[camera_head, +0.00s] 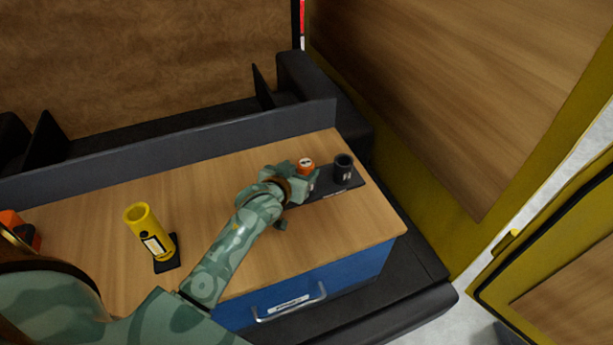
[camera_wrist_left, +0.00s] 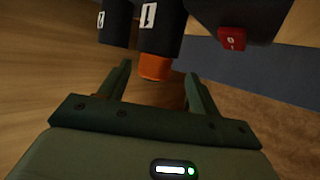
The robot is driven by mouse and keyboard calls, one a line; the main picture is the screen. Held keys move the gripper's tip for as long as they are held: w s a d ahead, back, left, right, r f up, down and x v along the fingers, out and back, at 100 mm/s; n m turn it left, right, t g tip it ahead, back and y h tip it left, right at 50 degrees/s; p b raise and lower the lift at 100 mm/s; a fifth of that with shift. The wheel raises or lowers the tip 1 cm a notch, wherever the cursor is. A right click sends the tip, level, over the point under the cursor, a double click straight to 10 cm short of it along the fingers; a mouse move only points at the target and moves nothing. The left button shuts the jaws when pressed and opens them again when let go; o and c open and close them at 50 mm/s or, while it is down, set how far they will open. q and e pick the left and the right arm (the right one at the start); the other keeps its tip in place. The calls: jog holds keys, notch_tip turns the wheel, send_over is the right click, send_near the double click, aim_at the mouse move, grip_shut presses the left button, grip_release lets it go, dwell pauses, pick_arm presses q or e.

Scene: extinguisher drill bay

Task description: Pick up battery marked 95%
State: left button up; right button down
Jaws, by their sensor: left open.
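A battery with an orange top (camera_head: 306,165) stands in a dark holder on the wooden top. In the left wrist view its orange end (camera_wrist_left: 156,68) shows at a black sleeve marked 1 (camera_wrist_left: 163,25). No 95% marking is readable. My left gripper (camera_head: 299,176) is close to the battery. In the left wrist view its two fingers (camera_wrist_left: 159,78) are spread, one on each side of the orange end; I cannot tell whether they touch it. My arm hides part of the holder. My right gripper is not in view.
A black sleeve (camera_head: 343,168), open at the top, stands right of the battery. A sleeve marked 2 (camera_wrist_left: 113,22) and a red switch (camera_wrist_left: 232,38) show in the wrist view. A yellow tube (camera_head: 150,230) stands on the left. A blue drawer (camera_head: 345,285) is below.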

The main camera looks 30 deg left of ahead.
aim_at(308, 163)
pick_arm(q)
jog(key=x, duration=0.3)
jog(key=b+x, duration=0.1)
jog(key=x, duration=0.1)
jog(key=shift+w+d, duration=0.3)
jog(key=shift+d, duration=0.05)
jog(key=shift+s+r, duration=0.1)
jog(key=c, duration=1.2)
